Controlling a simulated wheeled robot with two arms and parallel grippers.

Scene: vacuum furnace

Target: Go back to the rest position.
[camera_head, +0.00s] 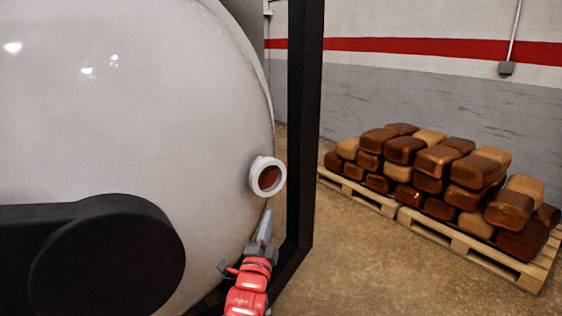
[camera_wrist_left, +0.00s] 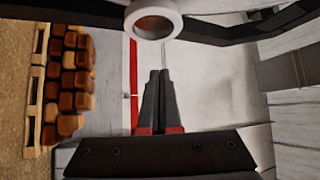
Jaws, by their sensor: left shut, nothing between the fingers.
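My left gripper (camera_head: 264,226) is in front of the big pale furnace door (camera_head: 130,110), just below a white ring-shaped port (camera_head: 254,178). The port has a reddish-brown centre. In the left wrist view my left gripper (camera_wrist_left: 159,74) has its two dark fingers together, with nothing between them. The white port (camera_wrist_left: 173,33) shows just beyond and above the fingertips there. The gripper looks apart from the port. A red and grey wrist section of my left arm shows below the gripper in the head view. My right gripper is in neither view.
A black upright frame post (camera_head: 303,130) stands right of the door. A dark round hinge cover (camera_head: 105,262) is at lower left. Two wooden pallets (camera_head: 462,245) carry several stacked brown blocks (camera_head: 436,160) by the grey wall. The floor between post and pallets is clear.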

